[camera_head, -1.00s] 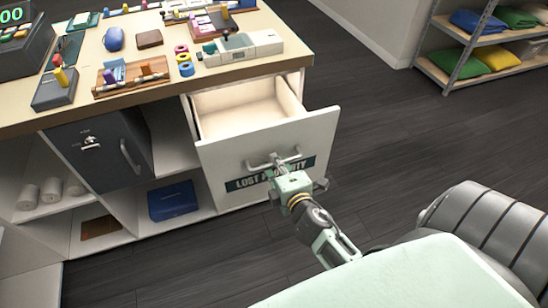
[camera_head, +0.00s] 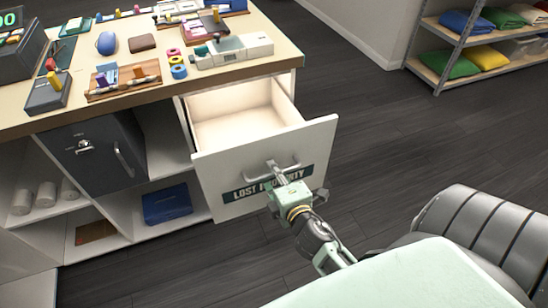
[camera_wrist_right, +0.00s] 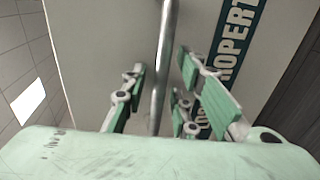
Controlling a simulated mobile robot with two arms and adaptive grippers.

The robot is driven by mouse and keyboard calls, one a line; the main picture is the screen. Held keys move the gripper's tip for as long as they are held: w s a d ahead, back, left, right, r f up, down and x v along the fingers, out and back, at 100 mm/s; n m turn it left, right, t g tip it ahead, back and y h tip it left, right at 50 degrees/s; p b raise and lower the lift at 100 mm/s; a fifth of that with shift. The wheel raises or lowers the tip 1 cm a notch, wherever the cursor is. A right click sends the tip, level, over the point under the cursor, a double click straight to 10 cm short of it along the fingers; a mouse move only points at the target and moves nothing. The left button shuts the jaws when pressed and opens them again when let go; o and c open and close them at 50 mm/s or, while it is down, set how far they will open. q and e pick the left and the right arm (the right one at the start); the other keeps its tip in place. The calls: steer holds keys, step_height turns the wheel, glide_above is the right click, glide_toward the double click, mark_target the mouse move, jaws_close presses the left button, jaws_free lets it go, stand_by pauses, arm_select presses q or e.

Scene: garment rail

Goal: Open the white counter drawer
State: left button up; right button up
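The white counter drawer (camera_head: 230,170) stands well open, with its bare inside (camera_head: 238,124) showing in the head view. Its front carries a dark "LOST PROPERTY" label and a metal bar handle (camera_head: 270,174). My right gripper (camera_head: 282,178) is at this handle. In the right wrist view the handle bar (camera_wrist_right: 163,70) runs between the green-padded fingers of the gripper (camera_wrist_right: 165,95). The fingers are spread, with visible gaps to the bar on both sides. My left gripper is in no view.
A grey locked cabinet door (camera_head: 100,152) and open shelves with a blue box (camera_head: 167,203) are left of the drawer. The counter top (camera_head: 215,80) holds many small items. A shelf rack (camera_head: 490,75) stands at the back right. Dark floor is clear right of the drawer.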

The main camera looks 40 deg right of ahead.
steer(key=v, duration=0.7)
steer(key=shift+s, duration=0.25)
stand_by(0.5)
